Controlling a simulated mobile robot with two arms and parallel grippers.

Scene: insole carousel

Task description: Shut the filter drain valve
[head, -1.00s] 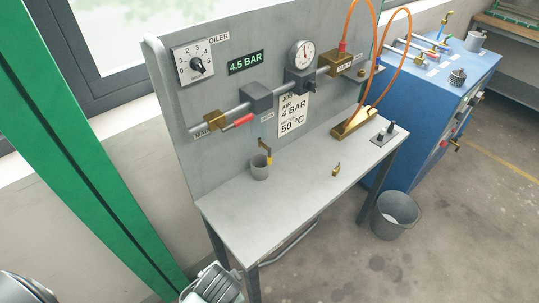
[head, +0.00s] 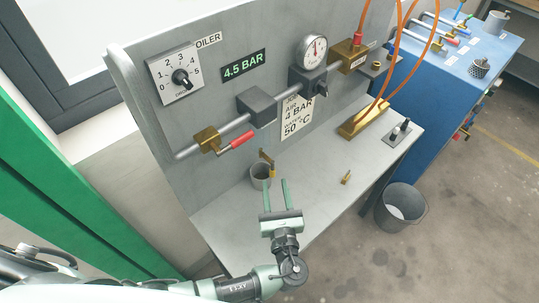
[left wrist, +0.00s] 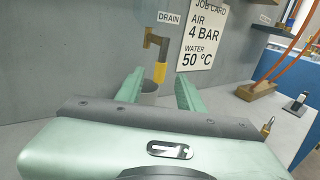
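The filter drain valve (head: 265,157) is a small brass fitting low on the grey panel, with a yellow handle (head: 272,169) pointing down. In the left wrist view the valve (left wrist: 153,39) sits beside a DRAIN label (left wrist: 169,18), its yellow handle (left wrist: 159,72) hanging vertically. A grey cup (head: 260,181) stands below it on the bench. My left gripper (head: 276,181) is open and empty, its fingers pointing at the panel just in front of the valve. In the left wrist view the handle shows between the fingers (left wrist: 160,78), beyond their tips. My right gripper is not in view.
Above, the panel carries a pipe with a red-handled brass valve (head: 236,140), grey filter block (head: 257,107) and gauge (head: 313,49). A bucket (head: 400,208) stands on the floor at right.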

